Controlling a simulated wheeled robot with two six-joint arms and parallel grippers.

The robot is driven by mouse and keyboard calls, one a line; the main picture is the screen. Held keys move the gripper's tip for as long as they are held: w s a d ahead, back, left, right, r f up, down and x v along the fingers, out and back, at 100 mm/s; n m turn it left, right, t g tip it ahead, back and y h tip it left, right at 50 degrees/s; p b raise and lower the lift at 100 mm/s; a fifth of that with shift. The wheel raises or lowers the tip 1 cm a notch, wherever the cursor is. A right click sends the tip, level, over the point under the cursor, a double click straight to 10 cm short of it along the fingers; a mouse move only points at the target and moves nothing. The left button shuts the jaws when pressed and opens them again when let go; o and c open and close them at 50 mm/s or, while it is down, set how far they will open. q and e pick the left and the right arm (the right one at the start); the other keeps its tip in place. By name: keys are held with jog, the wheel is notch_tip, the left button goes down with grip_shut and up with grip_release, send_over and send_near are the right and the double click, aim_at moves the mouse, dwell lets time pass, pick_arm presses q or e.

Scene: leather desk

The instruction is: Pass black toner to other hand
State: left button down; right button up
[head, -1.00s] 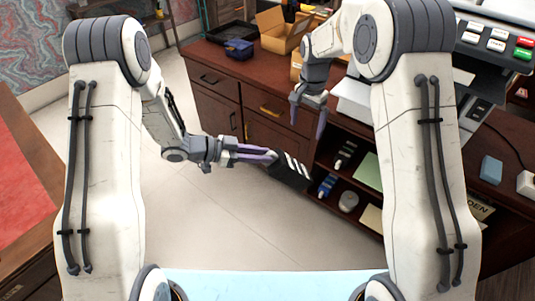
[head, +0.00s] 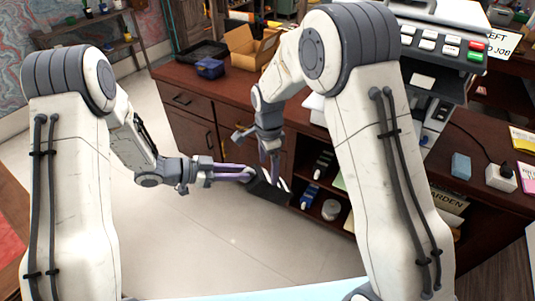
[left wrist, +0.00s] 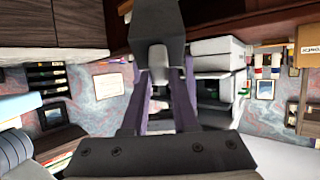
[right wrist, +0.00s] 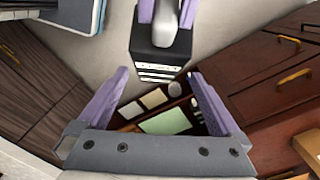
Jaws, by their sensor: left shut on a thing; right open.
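The black toner (head: 268,189) is a dark block with white stripes at one end, held in the air before the desk. My left gripper (head: 250,174) is shut on its light grey grip part, which shows between the purple fingers in the left wrist view (left wrist: 158,56). The toner's dark body (left wrist: 156,22) extends beyond the fingertips there. My right gripper (head: 269,164) points down at the toner from above. In the right wrist view its fingers (right wrist: 159,77) are open and apart, with the toner's striped end (right wrist: 158,68) just beyond them. I see no contact there.
The brown desk (head: 185,125) stands behind, with drawers and open shelves holding small items. A grey machine with buttons (head: 440,40) is at right. The floor is clear.

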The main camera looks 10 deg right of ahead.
aim_at(268, 175)
jog(key=shift+f, duration=3.2)
jog(key=c, duration=1.4)
pick_arm(q)
jog(key=c, duration=0.6)
grip_release()
pick_arm(e)
jog(key=shift+c, duration=0.4)
